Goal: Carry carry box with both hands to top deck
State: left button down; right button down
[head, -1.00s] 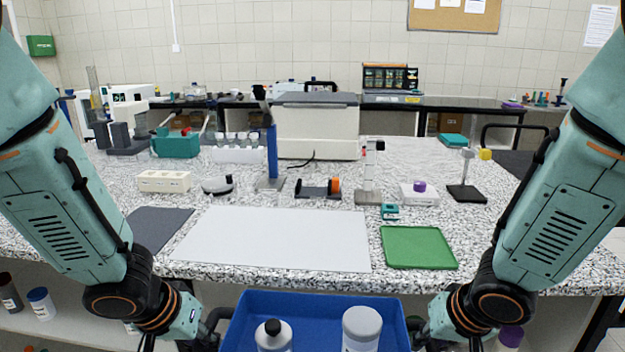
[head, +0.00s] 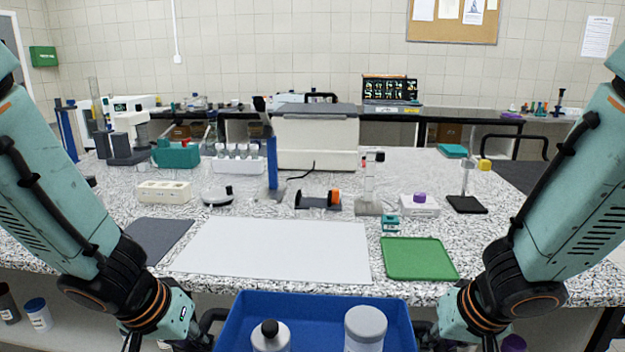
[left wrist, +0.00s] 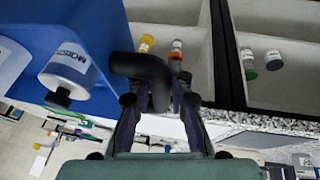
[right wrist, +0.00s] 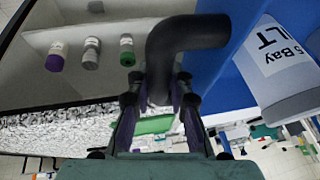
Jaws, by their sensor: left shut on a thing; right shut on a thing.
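The blue carry box (head: 315,305) is at the bottom centre of the head view, in front of the bench's near edge; its lower part is out of frame. It holds a black-capped bottle (head: 270,338) and a grey-lidded white jar (head: 365,328). My left gripper (left wrist: 155,100) is shut on the black handle (left wrist: 140,66) at the box's left side. My right gripper (right wrist: 158,95) is shut on the black handle (right wrist: 185,35) at its right side. The speckled bench top (head: 480,245) lies beyond the box. I cannot tell which surface is the top deck.
A white sheet (head: 270,248), a green tray (head: 418,258) and a dark mat (head: 158,238) lie along the bench's front. Stands, a tube rack (head: 238,160) and a large grey-topped machine (head: 315,140) stand behind. Small bottles (head: 38,313) sit on the shelf below.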

pick_arm(q)
jog(key=shift+s+r, duration=0.1)
jog(key=shift+r, duration=0.3)
pick_arm(e)
jog(key=shift+s+r, duration=0.1)
jog(key=shift+r, duration=0.35)
